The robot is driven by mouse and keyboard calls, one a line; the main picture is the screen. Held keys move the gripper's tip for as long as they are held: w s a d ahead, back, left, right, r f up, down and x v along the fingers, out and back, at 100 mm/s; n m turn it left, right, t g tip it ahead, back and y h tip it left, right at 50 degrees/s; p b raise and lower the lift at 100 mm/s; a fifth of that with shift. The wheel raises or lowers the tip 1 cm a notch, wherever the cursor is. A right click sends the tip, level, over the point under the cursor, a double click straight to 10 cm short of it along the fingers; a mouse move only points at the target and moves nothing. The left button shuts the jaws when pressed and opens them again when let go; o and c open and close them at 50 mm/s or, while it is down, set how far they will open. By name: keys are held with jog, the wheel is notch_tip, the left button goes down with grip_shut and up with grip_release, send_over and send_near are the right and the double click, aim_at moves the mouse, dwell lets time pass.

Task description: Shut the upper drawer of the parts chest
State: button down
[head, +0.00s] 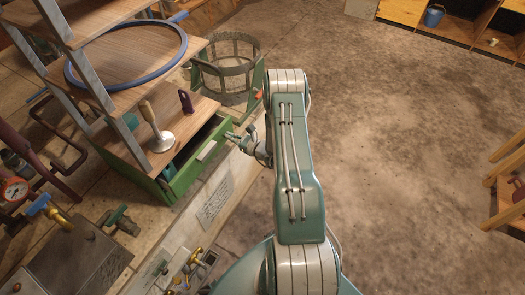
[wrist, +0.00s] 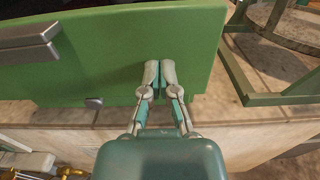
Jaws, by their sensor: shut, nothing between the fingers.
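The parts chest (head: 125,150) stands on the bench at the left, with a wooden top. Its green drawer (head: 183,178) sticks out towards my arm, and a dark gap behind its front shows the open inside. In the wrist view the green drawer front (wrist: 110,65) fills the upper left, with a grey handle (wrist: 28,42) at its left. My gripper (head: 233,138) is shut and empty. In the wrist view the fingertips (wrist: 160,70) are at the front's right part, right of the handle; I cannot tell whether they touch it. Any lower drawer is not clear.
A masher-like tool (head: 160,140) and a dark-handled tool (head: 186,102) stand on the chest top. A wire basket in a green frame (head: 257,88) is just beyond my gripper. Valves and a gauge (head: 15,190) crowd the near left.

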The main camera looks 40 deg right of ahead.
jog(key=x, duration=0.6)
jog(key=shift+w+a, duration=0.1)
jog(key=shift+a, duration=0.1)
jog(key=shift+w+r, duration=0.1)
jog(key=shift+w, duration=0.1)
jog(key=shift+d, duration=0.1)
